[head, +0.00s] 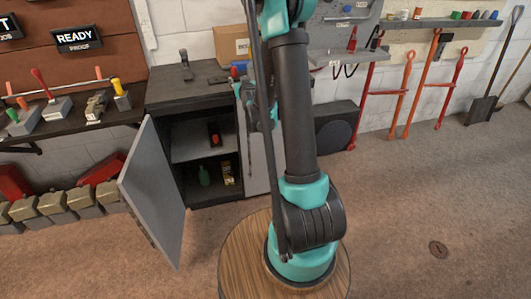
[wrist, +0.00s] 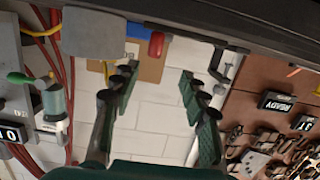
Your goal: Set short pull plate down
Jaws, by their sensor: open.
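My gripper (wrist: 158,86) is open in the wrist view, its dark green fingers wide apart with only pale wall between them. In the head view it is mostly hidden behind my arm, near the cabinet top. A small dark upright piece (head: 186,66) stands on the dark cabinet top (head: 168,88); it also shows in the wrist view (wrist: 222,63), to the right of the fingers and apart from them. It may be the short pull plate, but I cannot tell for sure.
The cabinet's grey door (head: 155,190) stands open, with a green bottle (head: 204,176) and small items inside. A cardboard box (head: 231,42) and a red item (wrist: 156,45) are at the cabinet top. A round wooden table (head: 237,262) is under my arm. A shelf (head: 75,130) holds tools.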

